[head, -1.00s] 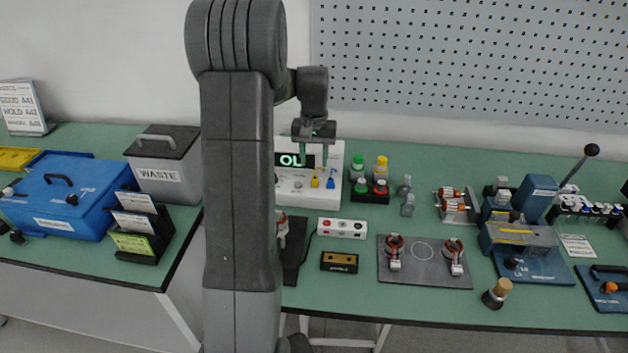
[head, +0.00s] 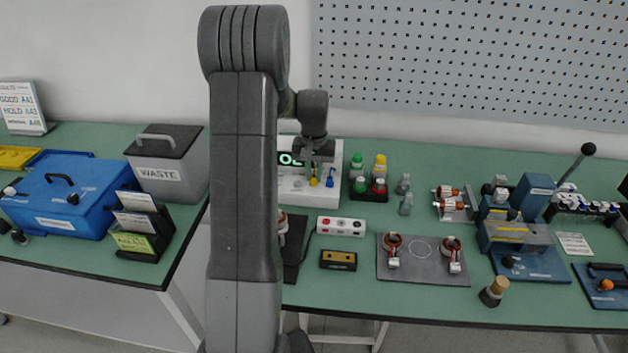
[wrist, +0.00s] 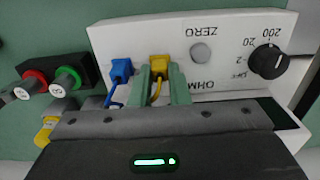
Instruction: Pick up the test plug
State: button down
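A yellow test plug (wrist: 158,61) with a yellow lead stands at the front of the white ohmmeter (wrist: 215,55). A similar blue plug (wrist: 121,69) is just left of it in the wrist view. In the head view the yellow plug (head: 313,181) and the blue plug (head: 329,182) show below my gripper (head: 316,166). In the wrist view my gripper's green fingers (wrist: 161,76) stand close on both sides of the yellow plug and look shut on it. The plug still sits at the meter. The faces where fingers and plug meet are partly hidden.
A black knob (wrist: 268,61) sticks up from the meter. In the head view, coloured bottles (head: 369,178) stand right of the meter, and a red-and-black-button box (head: 341,226) lies in front.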

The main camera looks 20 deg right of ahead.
aim_at(315, 176)
notch_tip(315, 176, up, 10)
jog(key=shift+b, duration=0.3)
dwell(0.4)
jog(key=shift+r+p, duration=0.1)
jog(key=shift+p, duration=0.2)
jog(key=s+a+b, duration=0.2)
jog(key=s, duration=1.1)
jog(key=shift+a, duration=0.25)
jog(key=shift+s, duration=0.1)
